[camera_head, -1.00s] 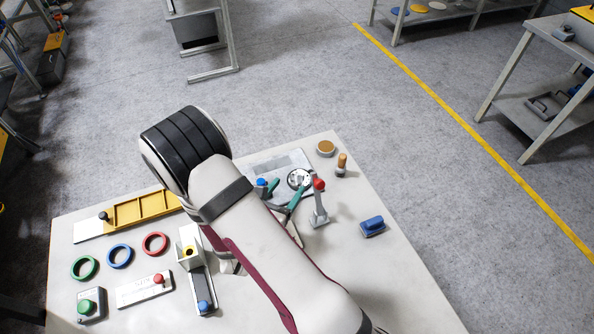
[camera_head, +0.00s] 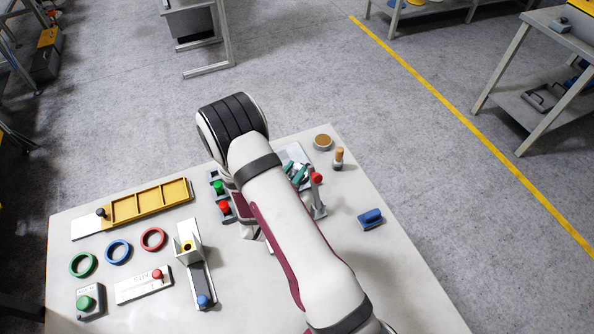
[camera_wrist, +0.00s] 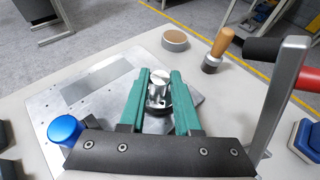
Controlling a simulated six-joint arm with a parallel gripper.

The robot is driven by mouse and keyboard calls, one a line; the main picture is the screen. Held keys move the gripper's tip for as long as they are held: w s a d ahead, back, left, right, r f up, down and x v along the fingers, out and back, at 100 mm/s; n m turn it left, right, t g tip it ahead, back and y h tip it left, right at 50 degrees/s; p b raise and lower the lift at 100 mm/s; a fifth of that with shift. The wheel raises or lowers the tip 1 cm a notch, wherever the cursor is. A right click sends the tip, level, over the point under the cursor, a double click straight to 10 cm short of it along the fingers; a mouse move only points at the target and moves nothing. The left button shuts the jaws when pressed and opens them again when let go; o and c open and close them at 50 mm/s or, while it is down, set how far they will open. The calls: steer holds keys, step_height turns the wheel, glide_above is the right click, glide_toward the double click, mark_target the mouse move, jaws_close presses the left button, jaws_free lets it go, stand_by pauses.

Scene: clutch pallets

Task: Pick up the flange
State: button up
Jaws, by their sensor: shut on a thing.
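The flange (camera_wrist: 157,92) is a silver metal part with a round disc and a raised hub. In the wrist view it sits between the teal fingers of my gripper (camera_wrist: 159,76), which is shut on it. A dark round shape shows just below it. The flange is over or on a grey metal plate (camera_wrist: 97,88); I cannot tell whether it touches. In the head view my gripper (camera_head: 297,172) shows teal fingertips past my arm, and the flange is mostly hidden there.
A blue knob (camera_wrist: 65,130) stands left of my gripper. A red-handled lever clamp (camera_head: 317,180) stands close on the right. A yellow tray (camera_head: 150,203) is left.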

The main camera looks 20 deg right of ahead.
jaws_close()
